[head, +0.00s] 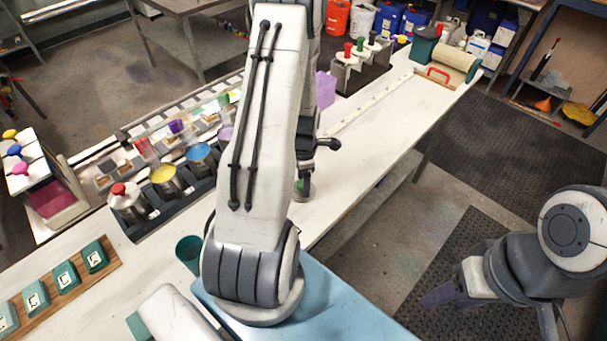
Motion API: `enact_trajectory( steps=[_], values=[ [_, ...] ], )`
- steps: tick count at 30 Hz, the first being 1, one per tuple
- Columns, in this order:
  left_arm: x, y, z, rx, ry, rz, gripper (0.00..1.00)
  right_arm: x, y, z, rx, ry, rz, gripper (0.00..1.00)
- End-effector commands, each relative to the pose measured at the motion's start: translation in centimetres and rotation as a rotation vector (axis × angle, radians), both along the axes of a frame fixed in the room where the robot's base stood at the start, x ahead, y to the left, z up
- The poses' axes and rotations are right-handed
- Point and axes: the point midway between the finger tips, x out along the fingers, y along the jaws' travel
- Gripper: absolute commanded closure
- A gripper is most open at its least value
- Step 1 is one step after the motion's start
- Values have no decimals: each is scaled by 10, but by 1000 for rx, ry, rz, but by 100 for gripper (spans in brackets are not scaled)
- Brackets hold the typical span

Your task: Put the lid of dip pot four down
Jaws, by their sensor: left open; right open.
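My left arm fills the middle of the head view, and its gripper (322,145) shows only in part beside the forearm, open. A row of dip pots stands left of the arm: one with a red-knobbed lid (125,200), an open yellow one (165,180), an open blue one (202,158) and a purple one (226,135) partly hidden by the arm. My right gripper (440,296) is open and empty at the lower right, away from the bench.
A teal cup (189,252) stands near the front edge. A purple container (325,90) and a rack with knobbed lids (358,68) stand beyond my arm. The bench right of my arm (365,150) is mostly clear.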

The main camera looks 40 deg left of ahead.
Motion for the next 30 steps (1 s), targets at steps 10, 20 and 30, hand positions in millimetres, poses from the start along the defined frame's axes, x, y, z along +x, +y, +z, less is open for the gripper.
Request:
enact_trajectory(
  steps=[10, 20, 30],
  values=[
    [1, 1, 50, 4, -7, 0, 31, 0, 0, -13, 0, 0, -1, 50],
    [1, 1, 109, 3, -5, 0, 31, 0, 0, -23, 0, 0, 0, 50],
    [0, -2, 123, 0, 0, -11, 31, 0, 0, -24, 0, 0, 0, 50]
  ],
)
